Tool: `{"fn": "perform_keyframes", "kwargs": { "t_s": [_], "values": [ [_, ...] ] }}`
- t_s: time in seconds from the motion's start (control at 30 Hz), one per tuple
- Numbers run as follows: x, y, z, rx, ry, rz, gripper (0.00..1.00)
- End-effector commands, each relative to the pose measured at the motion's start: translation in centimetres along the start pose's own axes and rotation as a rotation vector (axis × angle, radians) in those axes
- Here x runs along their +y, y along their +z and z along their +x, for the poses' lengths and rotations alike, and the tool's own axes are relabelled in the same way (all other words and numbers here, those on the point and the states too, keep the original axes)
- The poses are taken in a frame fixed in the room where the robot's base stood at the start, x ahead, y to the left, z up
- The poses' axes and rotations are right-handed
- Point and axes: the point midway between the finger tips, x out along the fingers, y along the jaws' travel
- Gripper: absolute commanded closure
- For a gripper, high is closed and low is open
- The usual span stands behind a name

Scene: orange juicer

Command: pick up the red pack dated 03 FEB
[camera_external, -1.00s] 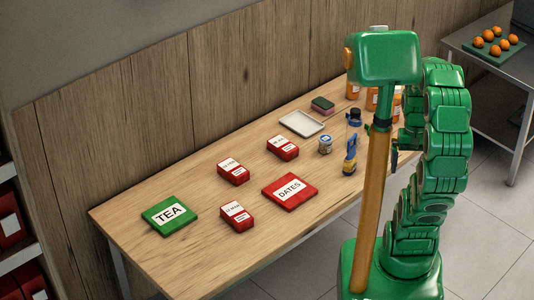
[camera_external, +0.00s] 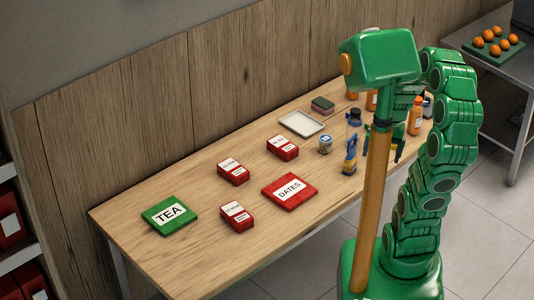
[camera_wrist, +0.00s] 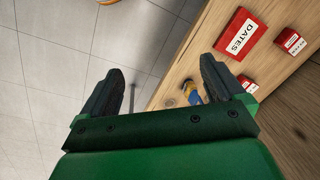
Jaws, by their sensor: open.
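Three red packs with white date labels lie on the wooden table. The back-left pack (camera_external: 233,172) has a label that seems to read FEB, but its day is too small to be sure. Another red pack (camera_external: 283,148) lies behind it to the right, and a third, seemingly marked MAR (camera_external: 237,216), lies at the front. In the wrist view, one red pack (camera_wrist: 290,41) and part of another (camera_wrist: 247,85) show; their dates are unreadable there. My gripper (camera_wrist: 162,68) is open and empty, pointing past the table edge. In the external view, it is partly hidden behind my post.
A red DATES board (camera_external: 290,191) lies among the packs, and a green TEA board (camera_external: 170,215) at the left end. A white tray (camera_external: 301,123), a sponge (camera_external: 322,105), a small jar (camera_external: 325,144), a blue-yellow tool (camera_external: 350,155) and orange bottles (camera_external: 415,116) stand farther right.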

Motion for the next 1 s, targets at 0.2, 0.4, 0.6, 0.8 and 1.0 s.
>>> {"fn": "perform_keyframes", "kwargs": {
  "t_s": [0.2,0.4,0.6,0.8,1.0],
  "values": [
    [-6.2,-3.8,3.3,0.044,-0.125,0.11,0.04],
    [-12.2,-6.4,6.0,0.061,-0.259,0.242,0.04],
    [-18.3,-8.2,8.7,0.045,-0.4,0.396,0.04],
    [-24.0,-9.2,11.4,-0.001,-0.534,0.572,0.04],
    [-29.2,-9.8,14.1,-0.07,-0.661,0.769,0.04]
  ]
}}
